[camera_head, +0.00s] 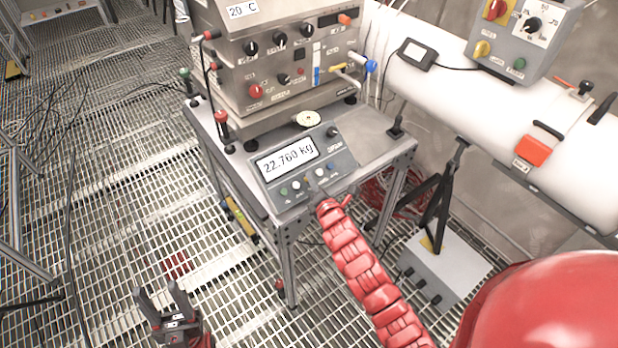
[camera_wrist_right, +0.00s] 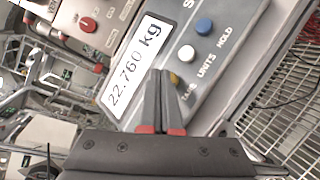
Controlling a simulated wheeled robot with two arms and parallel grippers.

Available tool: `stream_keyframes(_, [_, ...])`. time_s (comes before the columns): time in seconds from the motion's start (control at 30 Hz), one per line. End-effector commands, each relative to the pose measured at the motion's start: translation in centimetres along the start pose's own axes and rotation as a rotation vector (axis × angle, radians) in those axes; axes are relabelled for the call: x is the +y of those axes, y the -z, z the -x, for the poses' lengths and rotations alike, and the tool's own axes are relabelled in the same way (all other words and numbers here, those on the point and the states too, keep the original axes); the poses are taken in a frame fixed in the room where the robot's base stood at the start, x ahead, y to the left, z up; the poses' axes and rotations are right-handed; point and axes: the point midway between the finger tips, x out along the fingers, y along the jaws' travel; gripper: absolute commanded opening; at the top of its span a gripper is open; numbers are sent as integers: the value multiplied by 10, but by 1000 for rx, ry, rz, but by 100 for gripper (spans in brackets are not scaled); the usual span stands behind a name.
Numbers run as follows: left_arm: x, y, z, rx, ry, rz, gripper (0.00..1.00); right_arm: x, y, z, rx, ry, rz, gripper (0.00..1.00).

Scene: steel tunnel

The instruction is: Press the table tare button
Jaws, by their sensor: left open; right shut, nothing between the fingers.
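The scale console (camera_head: 345,160) is a grey box on the front of the metal table (camera_head: 375,150). Its display (camera_head: 287,160) reads 22.760 kg, and the same display (camera_wrist_right: 140,60) shows in the right wrist view. The yellow tare button (camera_wrist_right: 175,79) is partly hidden by my right gripper (camera_wrist_right: 162,74). The gripper is shut and empty, its tips at or just over the button; I cannot tell if they touch. In the head view my right gripper (camera_head: 314,186) reaches the console's button row. My left gripper (camera_head: 162,292) is open and empty over the grating floor, left of the table.
A white units button (camera_wrist_right: 186,53) and a blue hold button (camera_wrist_right: 204,26) lie beside the tare button. A control unit (camera_head: 285,55) with knobs stands behind the console. A white pipe (camera_head: 470,105) runs along the right. A grey box (camera_head: 445,265) sits on the floor.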

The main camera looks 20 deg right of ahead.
Motion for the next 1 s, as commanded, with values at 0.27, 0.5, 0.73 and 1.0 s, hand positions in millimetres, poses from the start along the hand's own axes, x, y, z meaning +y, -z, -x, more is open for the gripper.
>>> stream_keyframes(0.27, [0, 0, 0, 0, 0, 0, 50, 0, 0, 0, 0, 0, 0, 0])
stream_keyframes(0.5, [0, 0, 0, 0, 0, 0, 50, 0, 0, 0, 0, 0, 0, 0])
stream_keyframes(0.73, [0, -2, 9, 0, 0, 0, 50, -5, 4, -4, 1, 1, 1, 0])
stream_keyframes(1.0, [0, -2, 10, 0, 0, 0, 50, -5, 5, -6, 1, 1, 0, 0])
